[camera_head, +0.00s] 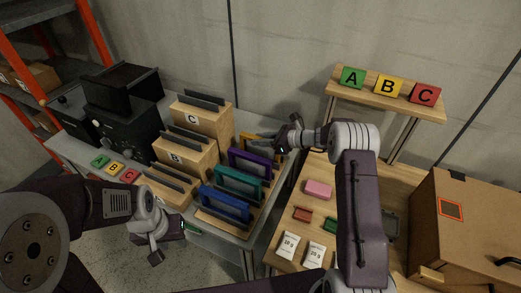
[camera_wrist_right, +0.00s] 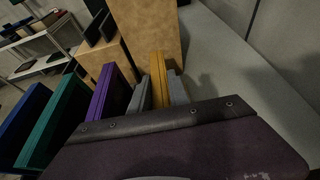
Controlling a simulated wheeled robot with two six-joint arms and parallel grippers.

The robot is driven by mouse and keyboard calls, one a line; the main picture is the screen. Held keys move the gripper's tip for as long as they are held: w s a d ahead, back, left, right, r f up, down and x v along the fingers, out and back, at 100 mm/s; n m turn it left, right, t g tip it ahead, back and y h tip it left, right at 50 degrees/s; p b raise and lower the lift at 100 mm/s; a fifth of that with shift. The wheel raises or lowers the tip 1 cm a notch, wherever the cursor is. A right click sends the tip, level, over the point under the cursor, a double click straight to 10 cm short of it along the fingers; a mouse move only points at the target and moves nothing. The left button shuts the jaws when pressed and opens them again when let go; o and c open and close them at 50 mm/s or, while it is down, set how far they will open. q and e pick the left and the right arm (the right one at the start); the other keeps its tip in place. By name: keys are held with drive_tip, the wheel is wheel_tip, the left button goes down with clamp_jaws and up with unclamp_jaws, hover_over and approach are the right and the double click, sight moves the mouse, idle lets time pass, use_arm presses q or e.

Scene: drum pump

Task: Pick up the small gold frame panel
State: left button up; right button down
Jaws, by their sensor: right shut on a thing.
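The small gold frame panel (camera_head: 246,137) stands upright at the back end of the row of coloured frames, partly hidden by my right gripper. In the right wrist view, the gold panel (camera_wrist_right: 156,76) is seen edge-on between two grey fingers. My right gripper (camera_head: 268,141) is shut on it; the fingers also show in the right wrist view (camera_wrist_right: 158,97). The panel's lower part is hidden. My left gripper (camera_head: 163,246) hangs in front of the grey table, far from the panel; its fingers are too small to read.
Purple (camera_head: 249,164), teal (camera_head: 238,182) and blue (camera_head: 224,204) frames stand in front of the gold one. Stepped wooden blocks (camera_head: 203,123) marked B and C are to the left. A wooden table with a pink block (camera_head: 318,188) and a cardboard box (camera_head: 465,230) is at right.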

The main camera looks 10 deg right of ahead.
drive_tip(key=shift+r, duration=0.1)
idle(0.7)
drive_tip(key=shift+r, duration=0.3)
wheel_tip(320, 180, up, 3)
drive_tip(key=shift+w, duration=0.1)
drive_tip(key=w+r+v, duration=0.1)
drive_tip(key=r+v, duration=0.1)
drive_tip(key=v, duration=1.1)
drive_tip(key=shift+w+d, duration=0.25)
drive_tip(key=shift+d, duration=0.05)
drive_tip(key=shift+r, duration=0.2)
